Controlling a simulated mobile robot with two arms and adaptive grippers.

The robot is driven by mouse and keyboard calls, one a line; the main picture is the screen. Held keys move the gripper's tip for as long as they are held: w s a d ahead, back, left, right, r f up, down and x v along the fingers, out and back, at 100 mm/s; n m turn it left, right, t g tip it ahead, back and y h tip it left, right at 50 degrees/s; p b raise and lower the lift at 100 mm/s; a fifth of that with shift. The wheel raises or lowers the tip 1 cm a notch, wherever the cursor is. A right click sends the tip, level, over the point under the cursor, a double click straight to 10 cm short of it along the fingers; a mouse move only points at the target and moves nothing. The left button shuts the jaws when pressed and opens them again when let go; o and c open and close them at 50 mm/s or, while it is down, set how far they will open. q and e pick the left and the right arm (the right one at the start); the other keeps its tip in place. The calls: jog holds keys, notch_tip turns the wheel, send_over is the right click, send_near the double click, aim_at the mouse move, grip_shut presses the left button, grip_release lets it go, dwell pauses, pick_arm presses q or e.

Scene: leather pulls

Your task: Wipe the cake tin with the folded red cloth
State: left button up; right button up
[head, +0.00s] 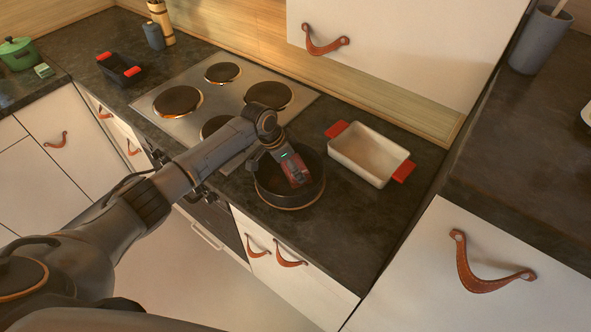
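The cake tin (312,192) is a round, dark tin with a copper-toned lower edge. It stands on the dark worktop to the right of the hob. My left arm reaches in from the left, and my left gripper (293,166) points down into the tin. The folded red cloth (298,174) shows as a small dull red patch at the gripper's fingers, inside the tin, and the gripper looks shut on it. Whether the cloth touches the tin's floor is hard to tell. My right gripper is not in view.
A white baking dish (369,153) with red handles stands right of the tin. The hob (222,91) lies to the left, partly behind my arm. A black dish (121,69) with red handles stands farther left. The front-right worktop (345,245) is clear.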

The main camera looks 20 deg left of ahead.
aim_at(294, 178)
pick_arm(q)
jog(key=shift+a, duration=1)
jog(key=shift+s+a+p, duration=0.7)
jog(key=shift+p, duration=0.2)
jog(key=shift+s+a+p, duration=0.1)
jog(key=shift+s+p, duration=0.3)
jog(key=shift+p, duration=0.1)
jog(key=shift+s+p, duration=0.45)
jog(key=shift+s, duration=0.05)
jog(key=shift+s+d+p, duration=0.4)
jog(key=shift+s+d, duration=0.3)
jog(key=shift+d, duration=0.95)
jog(key=shift+w+d+f+b, duration=0.1)
jog(key=shift+w+d+b, duration=0.5)
jog(key=shift+d, duration=0.2)
